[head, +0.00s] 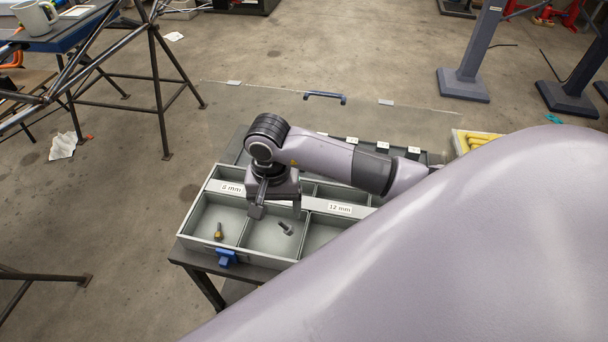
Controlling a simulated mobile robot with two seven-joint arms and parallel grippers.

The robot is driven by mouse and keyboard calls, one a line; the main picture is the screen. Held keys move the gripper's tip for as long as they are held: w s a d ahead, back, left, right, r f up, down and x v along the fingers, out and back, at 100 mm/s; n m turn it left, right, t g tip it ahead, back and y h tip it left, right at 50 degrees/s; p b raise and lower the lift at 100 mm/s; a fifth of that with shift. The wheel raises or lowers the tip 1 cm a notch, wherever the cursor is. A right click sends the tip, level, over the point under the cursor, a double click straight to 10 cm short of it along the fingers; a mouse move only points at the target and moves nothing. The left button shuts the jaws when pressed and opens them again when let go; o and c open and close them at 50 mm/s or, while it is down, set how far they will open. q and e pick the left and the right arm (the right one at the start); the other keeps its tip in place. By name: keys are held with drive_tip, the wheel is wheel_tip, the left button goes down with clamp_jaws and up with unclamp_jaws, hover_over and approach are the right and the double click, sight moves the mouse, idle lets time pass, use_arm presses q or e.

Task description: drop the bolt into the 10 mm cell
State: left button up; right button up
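A grey sectioned tray (190,219) stands on a dark bench. Its divider carries an "8 mm" label (232,188) at left and a "12 mm" label (340,208) at right. No 10 mm label shows; my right gripper covers the strip between those two. A dark bolt (286,228) appears to lie tilted in the front middle cell, between the labelled ones. My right gripper (277,211) is over this cell, pointing down, its two fingers apart with nothing visible between them. The bolt is below and apart from the fingertips. My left gripper is not in view.
A yellow-and-dark small part (219,231) lies in the front left cell. A blue clamp (226,257) sits on the tray's front wall. A clear panel with a blue handle (325,97) stands behind. Yellow items (482,139) are in a box at right.

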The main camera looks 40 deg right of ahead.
drive_tip(key=shift+r, duration=0.1)
wheel_tip(320, 180, up, 7)
idle(0.5)
